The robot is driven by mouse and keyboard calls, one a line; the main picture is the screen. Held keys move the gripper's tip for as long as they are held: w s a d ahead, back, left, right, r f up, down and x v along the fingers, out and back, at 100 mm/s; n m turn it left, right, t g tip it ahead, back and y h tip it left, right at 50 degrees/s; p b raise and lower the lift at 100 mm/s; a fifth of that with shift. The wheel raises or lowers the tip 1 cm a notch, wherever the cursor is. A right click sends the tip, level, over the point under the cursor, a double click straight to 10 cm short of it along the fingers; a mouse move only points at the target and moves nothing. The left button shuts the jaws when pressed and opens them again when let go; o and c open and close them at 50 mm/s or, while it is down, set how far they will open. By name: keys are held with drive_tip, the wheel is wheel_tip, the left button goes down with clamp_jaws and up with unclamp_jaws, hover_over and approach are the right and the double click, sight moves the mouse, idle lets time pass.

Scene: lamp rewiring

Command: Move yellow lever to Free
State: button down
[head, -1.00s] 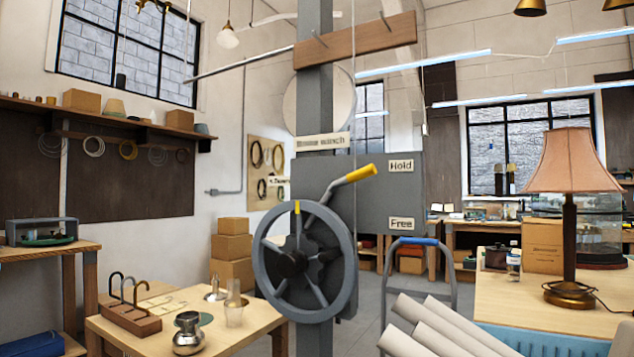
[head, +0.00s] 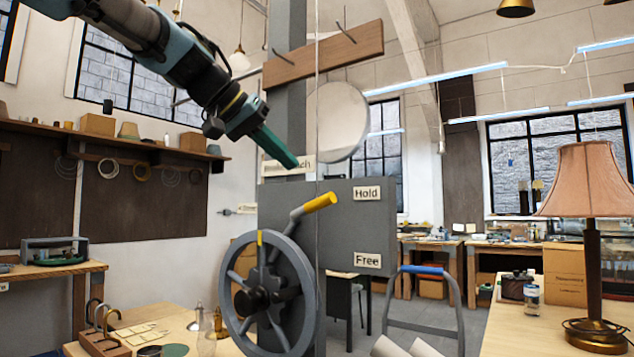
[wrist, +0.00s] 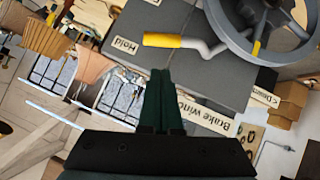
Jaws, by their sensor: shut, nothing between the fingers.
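The yellow lever (head: 319,202) sticks out from the winch on a bent grey arm. It angles up and right, with its tip nearer the Hold label (head: 367,193) than the Free label (head: 367,260) below. My gripper (head: 292,163) is shut and empty, in front of and above the lever, apart from it. In the wrist view the closed green fingers (wrist: 157,75) point toward the grey panel, and the yellow lever grip (wrist: 162,40) lies just beyond their tips. The Hold label (wrist: 126,46) is beside it; the Free label is not clearly seen there.
The spoked handwheel (head: 268,295) stands left of and below the lever, before the grey panel (head: 335,225). A vertical cable (head: 317,120) runs past the lever. A wooden table with small items (head: 180,325) is at lower left. A lamp (head: 592,200) stands at right.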

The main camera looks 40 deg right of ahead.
sight(322, 201)
drive_tip(key=p+x, duration=0.3)
drive_tip(key=x, duration=0.6)
drive_tip(key=shift+w+d+f, duration=0.1)
drive_tip(key=shift+d+f, duration=0.15)
drive_tip(key=shift+f, duration=0.05)
drive_tip(key=shift+s+f+t+b, duration=0.2)
drive_tip(key=shift+f+t+b, duration=0.1)
drive_tip(key=shift+b, duration=0.15)
drive_tip(key=shift+s+f, duration=0.1)
drive_tip(key=shift+f, duration=0.05)
drive_tip(key=shift+s+d+f+m+t+y+b, duration=0.1)
drive_tip(key=shift+s+f+m+t+y+b, duration=0.15)
drive_tip(key=shift+f+m+b, duration=0.15)
drive_tip(key=shift+s+d+f+m+t+y+b, duration=0.15)
drive_tip(key=shift+f+m+t+b, duration=0.15)
drive_tip(key=shift+b, duration=0.2)
drive_tip(key=shift+s+f+m+t+b, duration=0.15)
drive_tip(key=shift+f+m+t+b, duration=0.3)
drive_tip(key=shift+f+b, duration=0.75)
drive_tip(key=shift+s+f+m+t+b, duration=0.15)
drive_tip(key=shift+f+t+b, duration=0.45)
drive_tip(key=shift+f+b, duration=0.6)
